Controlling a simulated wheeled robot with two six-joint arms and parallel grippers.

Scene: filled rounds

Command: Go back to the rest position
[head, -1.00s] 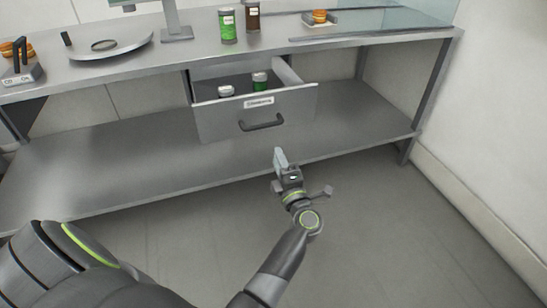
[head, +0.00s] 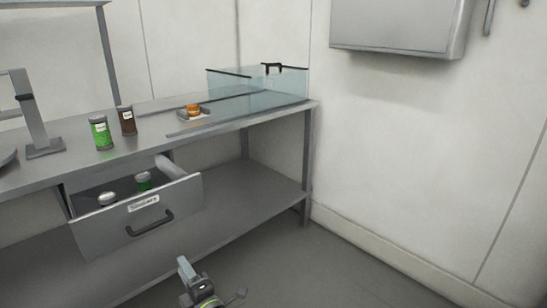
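My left gripper (head: 184,268) shows at the bottom of the head view, below and in front of the open drawer (head: 105,233). It is apart from the drawer and its dark handle (head: 150,223). I see no object at its fingertips, but the angle hides whether the fingers are apart or together. My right gripper is not in view. The drawer hangs under the counter and is pulled out, with a label on its front. A white-lidded jar (head: 107,198) and a green jar (head: 144,181) stand inside it.
On the counter (head: 50,176) stand a green can (head: 101,133), a brown can (head: 127,121), a metal stand (head: 38,122), a small tray with an orange item (head: 193,110) and a glass case (head: 270,86). A wall cabinet (head: 395,25) hangs at upper right. The floor at right is clear.

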